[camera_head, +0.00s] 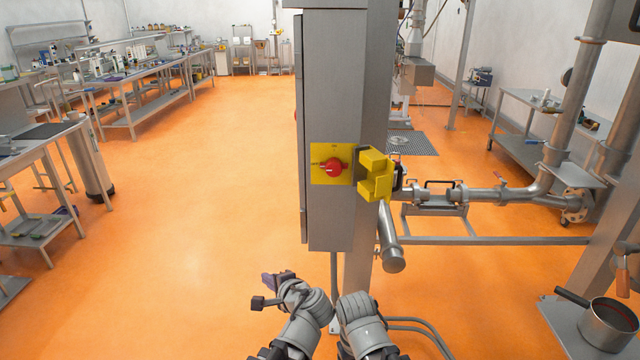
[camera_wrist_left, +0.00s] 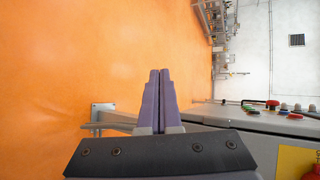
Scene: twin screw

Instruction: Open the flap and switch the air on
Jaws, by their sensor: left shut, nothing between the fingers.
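The yellow switch plate (camera_head: 320,177) is on the front of the grey cabinet (camera_head: 335,75). A red rotary switch (camera_head: 333,168) sits on it, uncovered; I cannot read its setting. A boxy yellow flap (camera_head: 376,184) stands out to the right of the plate, swung clear of the switch. My left gripper (camera_head: 271,280) is below and left of the plate, well apart from it. In the left wrist view its purple fingers (camera_wrist_left: 159,100) are shut and empty. Part of the yellow plate (camera_wrist_left: 292,163) shows at that view's lower right. My right wrist shows low in the head view, but its fingers do not.
A steel pipe (camera_head: 390,240) juts out below the flap. Pipework and a frame stand to the right, with a pot (camera_head: 608,322) at the lower right. Benches (camera_head: 130,85) line the left. The orange floor left of the cabinet is clear. Buttons (camera_wrist_left: 272,105) show in the wrist view.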

